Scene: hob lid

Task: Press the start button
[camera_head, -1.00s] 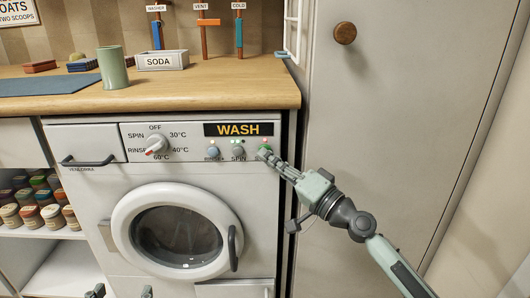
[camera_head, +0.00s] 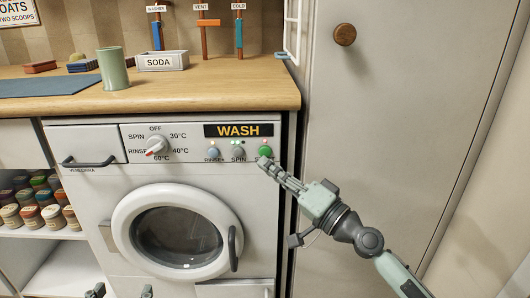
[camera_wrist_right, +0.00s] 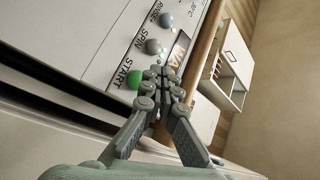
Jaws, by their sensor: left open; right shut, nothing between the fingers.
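The green start button (camera_head: 265,151) is at the right end of the washing machine's (camera_head: 85,140) control panel. It also shows in the right wrist view (camera_wrist_right: 135,79), beside the word START. My right gripper (camera_head: 263,162) is shut and empty, its fingertips just below the button in the head view. In the right wrist view the fingertips (camera_wrist_right: 158,72) appear to the right of the button, and a small gap seems to separate them. My left gripper (camera_head: 121,292) is open at the bottom edge, in front of the machine, with only its fingertips in view.
The grey spin button (camera_head: 238,152) and blue rinse button (camera_head: 213,152) sit left of start, with a dial (camera_head: 157,146) further left. The round door (camera_head: 178,230) is shut. A tall cabinet (camera_head: 400,100) stands at the right. A green cup (camera_head: 113,68) is on the worktop.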

